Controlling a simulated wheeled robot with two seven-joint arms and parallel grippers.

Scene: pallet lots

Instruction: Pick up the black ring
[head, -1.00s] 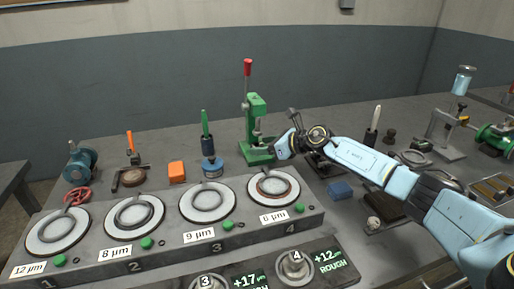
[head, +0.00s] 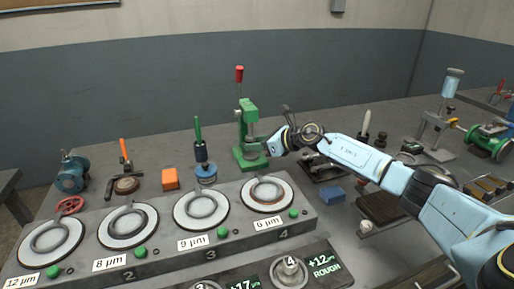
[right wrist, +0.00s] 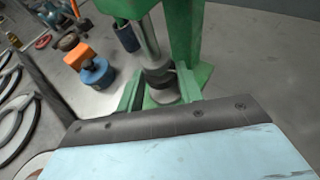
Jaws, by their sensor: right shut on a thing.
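My right gripper (head: 272,145) is at the right side of the green press (head: 248,130), low by its ram. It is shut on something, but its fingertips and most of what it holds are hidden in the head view. In the right wrist view, a dark grey round part (right wrist: 158,76) sits under the ram of the press, just beyond the gripper's edge. I cannot tell for sure whether this is the black ring. My left gripper is not in view.
A grey bench unit holds several round plates with grey rings (head: 201,208); the number 4 plate (head: 249,183) is nearest the press. A blue block (head: 332,195) lies below my right forearm. An orange block (head: 170,179) and a blue round base (head: 206,173) stand left of the press.

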